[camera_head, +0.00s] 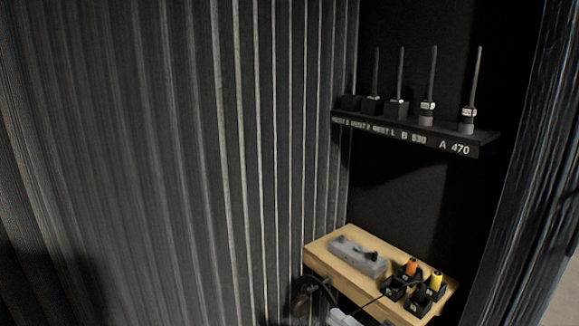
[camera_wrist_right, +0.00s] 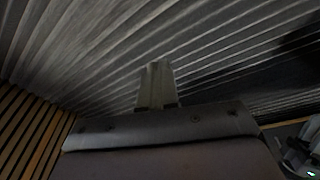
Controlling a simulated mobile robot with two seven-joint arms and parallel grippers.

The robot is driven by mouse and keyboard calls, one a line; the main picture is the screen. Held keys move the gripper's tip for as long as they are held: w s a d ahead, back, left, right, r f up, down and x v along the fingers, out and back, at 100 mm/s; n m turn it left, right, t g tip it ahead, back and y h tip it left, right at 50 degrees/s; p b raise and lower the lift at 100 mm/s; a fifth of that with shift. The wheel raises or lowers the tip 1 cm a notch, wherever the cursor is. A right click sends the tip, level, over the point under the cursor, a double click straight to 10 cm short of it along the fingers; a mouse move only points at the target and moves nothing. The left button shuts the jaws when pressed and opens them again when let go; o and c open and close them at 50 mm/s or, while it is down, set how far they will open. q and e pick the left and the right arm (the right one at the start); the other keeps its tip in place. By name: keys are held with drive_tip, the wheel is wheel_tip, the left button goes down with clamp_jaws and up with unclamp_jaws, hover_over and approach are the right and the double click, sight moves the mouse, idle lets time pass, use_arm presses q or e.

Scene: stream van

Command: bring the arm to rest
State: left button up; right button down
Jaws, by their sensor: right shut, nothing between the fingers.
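My right gripper (camera_wrist_right: 156,80) shows in the right wrist view. Its fingers are together with nothing between them, and they point toward grey ribbed curtain or wall folds (camera_wrist_right: 80,40). In the head view, a small pale part (camera_head: 342,318) shows at the bottom edge below the wooden shelf; I cannot tell whether it belongs to my right arm. My left gripper is in neither view.
A wooden shelf (camera_head: 325,262) holds a grey device (camera_head: 357,256) and several black holders, with orange (camera_head: 411,267) and yellow (camera_head: 437,281) items. Above, a black labelled rack (camera_head: 400,132) carries several antennas. A dark curtain (camera_head: 140,150) fills the left. Wooden slats (camera_wrist_right: 30,125) show in the wrist view.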

drive_tip(key=s+d+f+m+g+h, duration=0.1)
drive_tip(key=s+d+f+m+h, duration=0.4)
drive_tip(key=s+f+m, duration=0.5)
drive_tip(key=s+d+f+m+g+h, duration=0.2)
drive_tip(key=s+d+f+m+h, duration=0.4)
drive_tip(key=s+f+m, duration=0.4)
drive_tip(key=shift+s+f+h, duration=0.3)
drive_tip(key=shift+f+h, duration=0.2)
drive_tip(key=shift+f, duration=0.2)
